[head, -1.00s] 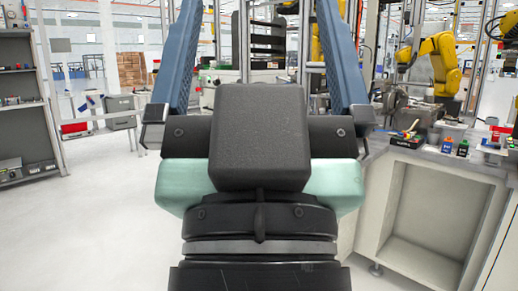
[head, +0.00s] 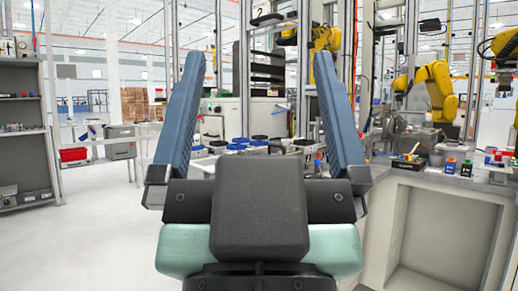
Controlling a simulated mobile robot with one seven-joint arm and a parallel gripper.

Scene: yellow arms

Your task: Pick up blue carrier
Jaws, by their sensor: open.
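My gripper (head: 257,60) fills the middle of the head view, with its two blue fingers spread wide, pointing away and nothing between them. Several small dark-blue-topped pieces (head: 238,146) stand on a pale work surface beyond, seen between the fingers. A small bright blue block (head: 450,165) stands on the right counter, apart from the gripper. I cannot tell which of these is the blue carrier. The fingers and palm hide part of the work surface.
The right counter (head: 430,182) has a black tray of tools (head: 408,163) and several small coloured items. Yellow robot arms (head: 437,88) stand behind it. A shelf (head: 22,130) and a red bin (head: 73,155) are at left. The floor at left is clear.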

